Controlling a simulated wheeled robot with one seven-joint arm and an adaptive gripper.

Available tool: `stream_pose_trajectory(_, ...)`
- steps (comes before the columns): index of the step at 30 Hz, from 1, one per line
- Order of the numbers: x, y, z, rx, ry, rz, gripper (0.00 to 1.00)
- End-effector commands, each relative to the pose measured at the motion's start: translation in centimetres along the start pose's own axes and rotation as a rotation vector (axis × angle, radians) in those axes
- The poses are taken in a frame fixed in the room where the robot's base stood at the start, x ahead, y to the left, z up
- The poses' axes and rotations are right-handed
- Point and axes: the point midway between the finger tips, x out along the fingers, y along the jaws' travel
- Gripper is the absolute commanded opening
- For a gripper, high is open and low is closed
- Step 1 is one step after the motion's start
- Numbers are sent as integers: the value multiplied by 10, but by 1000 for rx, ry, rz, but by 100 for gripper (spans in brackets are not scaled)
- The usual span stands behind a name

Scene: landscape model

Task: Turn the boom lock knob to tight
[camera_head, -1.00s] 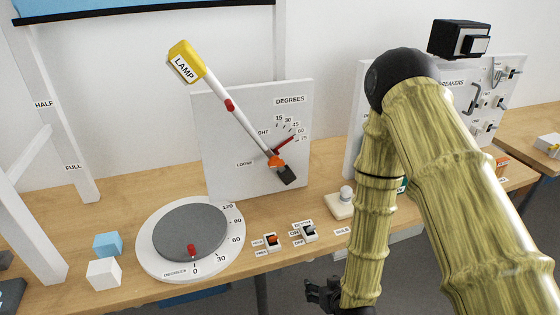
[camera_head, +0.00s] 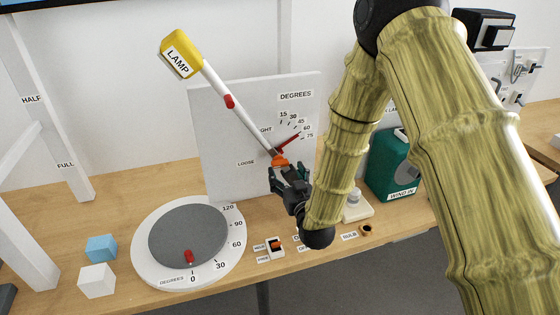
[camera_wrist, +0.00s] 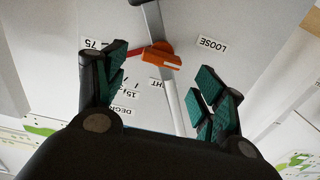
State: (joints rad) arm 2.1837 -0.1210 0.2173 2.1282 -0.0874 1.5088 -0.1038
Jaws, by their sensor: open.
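The boom lock knob (camera_head: 279,160) is orange and sits at the boom's pivot on the white upright board (camera_head: 232,120). In the wrist view the orange knob (camera_wrist: 160,57) lies beyond and between my finger tips, with a pale line along its bar. The white boom (camera_head: 238,106) slants up left to the yellow LAMP head (camera_head: 181,54). The TIGHT label is partly hidden by the boom.
A grey turntable (camera_head: 188,236) with a degree ring lies front left. A small orange-topped switch (camera_head: 274,247) stands near the front edge. Blue (camera_head: 101,248) and white (camera_head: 96,280) cubes lie left.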

Motion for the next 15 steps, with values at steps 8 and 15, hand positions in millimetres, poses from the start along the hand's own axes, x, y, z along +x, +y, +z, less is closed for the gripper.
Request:
stream_pose_trajectory(8, 42, -2, -2, 0, -1, -2, 70)
stream_pose_trajectory(15, 59, -3, 0, 0, -2, -3, 70)
